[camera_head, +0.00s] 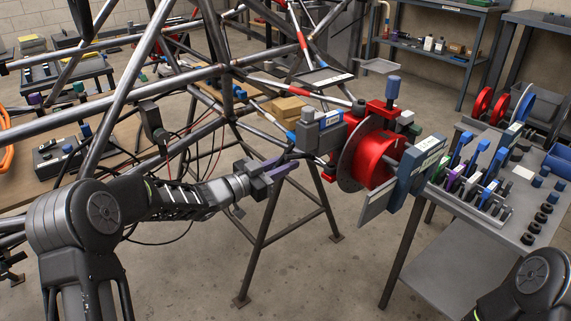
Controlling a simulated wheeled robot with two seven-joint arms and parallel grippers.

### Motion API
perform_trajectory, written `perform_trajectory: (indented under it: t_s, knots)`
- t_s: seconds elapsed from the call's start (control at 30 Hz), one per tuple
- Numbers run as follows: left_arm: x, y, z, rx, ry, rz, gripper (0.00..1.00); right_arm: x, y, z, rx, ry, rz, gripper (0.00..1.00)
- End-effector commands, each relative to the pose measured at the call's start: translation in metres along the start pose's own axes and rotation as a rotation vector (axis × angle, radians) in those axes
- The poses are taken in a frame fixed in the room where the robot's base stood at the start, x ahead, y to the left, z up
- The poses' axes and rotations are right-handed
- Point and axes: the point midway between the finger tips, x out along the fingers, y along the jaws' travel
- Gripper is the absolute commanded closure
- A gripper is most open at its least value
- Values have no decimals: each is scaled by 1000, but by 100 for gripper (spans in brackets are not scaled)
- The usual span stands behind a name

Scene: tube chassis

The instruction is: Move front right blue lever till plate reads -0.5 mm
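A blue upright knob or lever (393,86) stands on a red bracket above the red drum and hub (375,155), right of centre. I cannot tell if it is the front right lever. A grey-blue plate (408,178) with a light label (430,146) stands upright right of the drum; its reading is too small to make out. My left gripper (290,164) reaches in from the left, below and left of the drum, apart from it. Its fingers are dark with purple and point right; their gap is unclear. My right gripper is out of view; only my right arm shows at lower right.
A steel tube chassis (190,78) fills the left and centre, on a stand with dark legs (262,225). A grey tool table (520,235) with several clamps and knobs stands at the right. Loose cables hang near my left arm. The floor between stand and table is clear.

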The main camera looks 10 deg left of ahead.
Motion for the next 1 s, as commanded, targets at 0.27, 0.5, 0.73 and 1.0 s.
perform_trajectory:
  t_s: [0.27, 0.5, 0.73, 1.0]
  knots:
    - [0, 0, 0, 0, 0, 0, 100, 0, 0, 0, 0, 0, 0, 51]
    - [0, 0, 0, 0, 0, 0, 100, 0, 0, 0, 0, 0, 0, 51]
    - [0, 0, 0, 0, 0, 0, 100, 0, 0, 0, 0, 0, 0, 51]
    - [0, 0, 0, 0, 0, 0, 100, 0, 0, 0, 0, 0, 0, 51]
